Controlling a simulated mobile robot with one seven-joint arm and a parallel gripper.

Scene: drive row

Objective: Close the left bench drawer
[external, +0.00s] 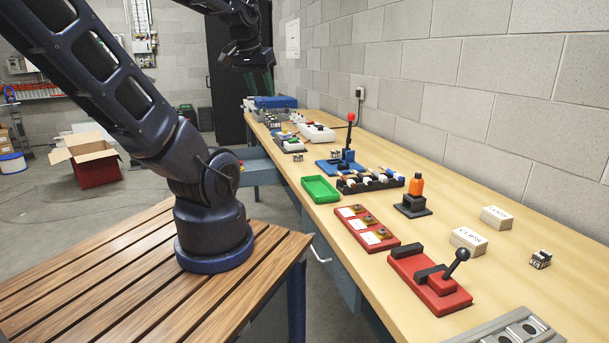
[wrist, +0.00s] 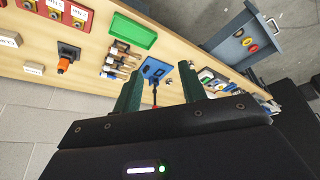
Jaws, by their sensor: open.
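The left bench drawer (external: 260,171) is blue-grey and stands pulled out from the front of the wooden bench, towards its far end. In the wrist view the open drawer (wrist: 224,50) is at the upper right, with several small round coloured things inside and a handle on its front. My gripper (external: 259,82) is in the air, above and apart from the bench and drawer. In the wrist view its two dark green fingers (wrist: 161,70) are spread, with nothing held between them. The drawer front is partly hidden by my arm in the external view.
The bench top holds a green tray (external: 320,189), a blue base with a red-knobbed lever (external: 348,155), an orange-handled switch (external: 415,187) and a red lever block (external: 430,283). A block wall runs behind. A cardboard-flapped red box (external: 95,163) stands on the open floor.

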